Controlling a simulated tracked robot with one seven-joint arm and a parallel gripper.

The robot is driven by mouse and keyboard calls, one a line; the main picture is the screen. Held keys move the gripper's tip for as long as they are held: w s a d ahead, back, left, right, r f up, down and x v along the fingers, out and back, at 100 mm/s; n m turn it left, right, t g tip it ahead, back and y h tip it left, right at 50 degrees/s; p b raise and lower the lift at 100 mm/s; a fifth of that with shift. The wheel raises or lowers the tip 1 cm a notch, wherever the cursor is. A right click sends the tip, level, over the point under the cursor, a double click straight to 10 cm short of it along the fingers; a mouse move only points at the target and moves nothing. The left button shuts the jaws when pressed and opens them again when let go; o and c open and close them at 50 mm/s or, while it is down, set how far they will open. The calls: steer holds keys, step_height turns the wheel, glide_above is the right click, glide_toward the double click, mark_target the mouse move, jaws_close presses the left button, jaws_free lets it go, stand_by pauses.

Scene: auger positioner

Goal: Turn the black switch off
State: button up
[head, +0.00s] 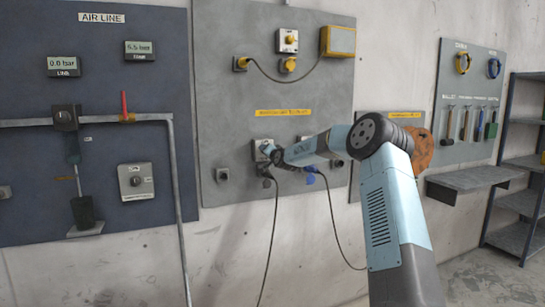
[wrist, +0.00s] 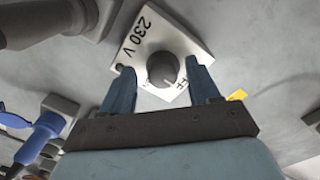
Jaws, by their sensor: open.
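The black switch (wrist: 162,69) is a round dark knob on a white plate marked "230 V" (wrist: 137,27) in the wrist view. Part of an "OFF" marking shows beside the knob, partly covered by a finger. My gripper (wrist: 162,75) is open, with one blue finger on each side of the knob; I cannot tell whether they touch it. In the head view my gripper (head: 271,153) is at the plate (head: 260,143) on the grey middle panel, and the knob is hidden there.
A black cable (head: 274,220) hangs below the plate. A blue plug (head: 311,170) with its own cable sits to the right; in the wrist view a blue plug (wrist: 47,126) is at the left. The air line panel (head: 60,160) is at the left, the tool board (head: 470,100) at the right.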

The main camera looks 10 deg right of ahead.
steer(key=s+d, duration=0.1)
steer(key=s, duration=1.2)
steer(key=shift+d+r, duration=0.25)
steer(key=shift+d, duration=0.15)
steer(key=s+a+r+n+g+h, duration=0.1)
steer(key=s+a+n+g, duration=0.25)
steer(key=s, duration=0.65)
steer(key=s+a+n+g+h, duration=0.15)
steer(key=s+a, duration=0.25)
steer(key=s, duration=0.5)
steer(key=s+d+f+n+g, duration=0.1)
steer(key=s+g, duration=0.2)
steer(key=s, duration=1.7)
steer(key=s+d+f+n+g, duration=0.1)
steer(key=s+d+g, duration=0.1)
steer(key=s, duration=1.9)
steer(key=shift+s+f+g, duration=0.15)
steer(key=shift+f+g, duration=0.2)
steer(key=shift+g, duration=0.45)
steer(key=shift+d, duration=0.1)
